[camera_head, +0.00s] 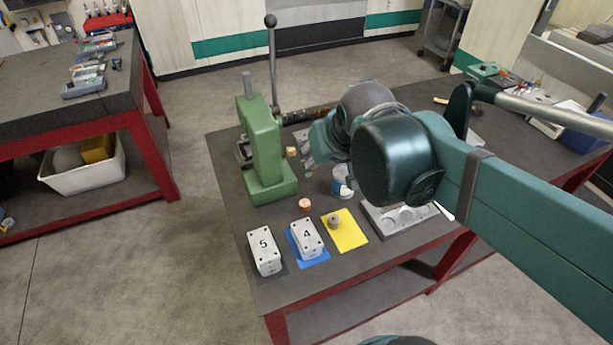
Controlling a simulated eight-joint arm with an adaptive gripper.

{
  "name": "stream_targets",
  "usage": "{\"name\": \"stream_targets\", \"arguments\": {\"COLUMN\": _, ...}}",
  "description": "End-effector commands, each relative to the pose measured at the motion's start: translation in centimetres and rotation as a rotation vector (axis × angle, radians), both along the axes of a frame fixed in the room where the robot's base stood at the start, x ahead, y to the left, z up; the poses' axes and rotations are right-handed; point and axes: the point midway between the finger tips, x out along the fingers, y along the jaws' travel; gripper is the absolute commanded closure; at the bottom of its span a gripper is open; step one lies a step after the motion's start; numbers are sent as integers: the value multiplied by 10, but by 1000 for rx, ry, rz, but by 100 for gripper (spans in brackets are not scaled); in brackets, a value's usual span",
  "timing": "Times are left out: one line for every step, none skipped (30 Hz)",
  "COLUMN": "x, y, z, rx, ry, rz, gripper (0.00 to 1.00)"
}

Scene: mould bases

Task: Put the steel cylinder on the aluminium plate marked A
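A small grey, steel-looking cylinder (333,221) stands on the yellow mat (349,236) near the table's front edge. To its right lies a light grey metal plate (391,224) with round recesses, partly covered by my arm.
A green lever press (264,150) stands at left. A copper cylinder (305,204), brass piece (292,152) and a can (342,184) stand nearby.

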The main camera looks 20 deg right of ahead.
Motion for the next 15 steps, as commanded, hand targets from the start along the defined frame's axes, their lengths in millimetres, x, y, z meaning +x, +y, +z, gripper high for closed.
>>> {"name": "stream_targets", "arguments": {"x": -9, "y": 9, "z": -4, "rx": -1, "ry": -4, "rz": 19, "gripper": 62}}
{"name": "stream_targets", "arguments": {"x": -14, "y": 13, "z": -5, "rx": -2, "ry": -7, "rz": 28, "gripper": 62}}
{"name": "stream_targets", "arguments": {"x": -20, "y": 18, "z": -8, "rx": -2, "ry": -10, "rz": 40, "gripper": 62}}
{"name": "stream_targets", "arguments": {"x": -25, "y": 22, "z": -10, "rx": -3, "ry": -13, "rz": 50, "gripper": 62}}
{"name": "stream_targets", "arguments": {"x": -29, "y": 26, "z": -12, "rx": -2, "ry": -15, "rz": 58, "gripper": 62}}
{"name": "stream_targets", "arguments": {"x": -34, "y": 30, "z": -15, "rx": -4, "ry": -17, "rz": 69, "gripper": 62}}
{"name": "stream_targets", "arguments": {"x": -37, "y": 33, "z": -16, "rx": -4, "ry": -19, "rz": 76, "gripper": 62}}
{"name": "stream_targets", "arguments": {"x": -41, "y": 35, "z": -18, "rx": -4, "ry": -20, "rz": 83, "gripper": 62}}
{"name": "stream_targets", "arguments": {"x": -44, "y": 39, "z": -20, "rx": -4, "ry": -22, "rz": 92, "gripper": 62}}
{"name": "stream_targets", "arguments": {"x": -47, "y": 41, "z": -21, "rx": -5, "ry": -24, "rz": 96, "gripper": 62}}
{"name": "stream_targets", "arguments": {"x": -49, "y": 42, "z": -22, "rx": -5, "ry": -25, "rz": 101, "gripper": 62}}
{"name": "stream_targets", "arguments": {"x": -51, "y": 44, "z": -23, "rx": -5, "ry": -26, "rz": 105, "gripper": 62}}
{"name": "stream_targets", "arguments": {"x": -53, "y": 45, "z": -24, "rx": -5, "ry": -27, "rz": 108, "gripper": 62}}
{"name": "stream_targets", "arguments": {"x": -54, "y": 46, "z": -25, "rx": -5, "ry": -28, "rz": 111, "gripper": 62}}
{"name": "stream_targets", "arguments": {"x": -54, "y": 46, "z": -25, "rx": -6, "ry": -28, "rz": 113, "gripper": 62}}
